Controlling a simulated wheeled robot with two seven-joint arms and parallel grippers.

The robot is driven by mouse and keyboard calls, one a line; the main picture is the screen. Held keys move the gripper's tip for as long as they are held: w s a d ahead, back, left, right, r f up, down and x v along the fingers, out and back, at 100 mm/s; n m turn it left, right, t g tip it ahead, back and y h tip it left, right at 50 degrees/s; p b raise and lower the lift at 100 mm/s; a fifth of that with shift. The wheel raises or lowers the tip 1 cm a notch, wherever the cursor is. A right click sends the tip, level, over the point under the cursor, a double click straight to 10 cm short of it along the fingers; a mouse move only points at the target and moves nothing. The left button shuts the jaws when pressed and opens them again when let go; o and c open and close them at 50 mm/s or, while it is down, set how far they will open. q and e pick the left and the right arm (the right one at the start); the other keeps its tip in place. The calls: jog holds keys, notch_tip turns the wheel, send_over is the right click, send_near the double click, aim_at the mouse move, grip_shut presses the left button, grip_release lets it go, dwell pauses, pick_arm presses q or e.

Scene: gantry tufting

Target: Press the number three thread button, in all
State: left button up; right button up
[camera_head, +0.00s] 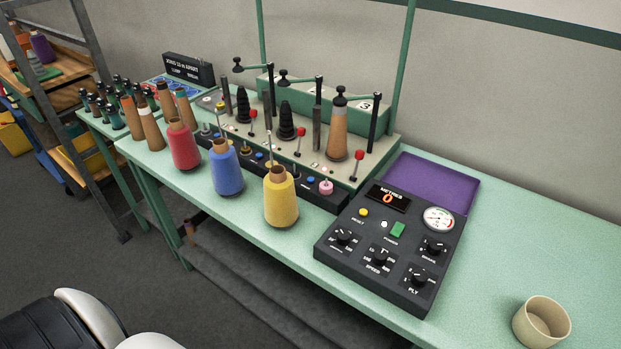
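The winding machine (372,169) stands on the green table, with several posts, cranked arms and red-topped levers. A plate marked 3 (365,105) is at its right end, behind a brown cone (337,135). Small coloured buttons and knobs line its dark front strip. A pink knob (326,187) and a blue button (310,180) sit at the right end of this row. The yellow thread cone hides part of the strip, and no button's number is readable. Neither gripper is in view.
Red (183,147), blue (226,170) and yellow (281,202) thread cones stand along the front edge. A black control panel (330,243) reads METRES 0. A purple panel (435,180) lies behind it. A beige cup (524,330) stands at the lower right. The right tabletop is mostly clear.

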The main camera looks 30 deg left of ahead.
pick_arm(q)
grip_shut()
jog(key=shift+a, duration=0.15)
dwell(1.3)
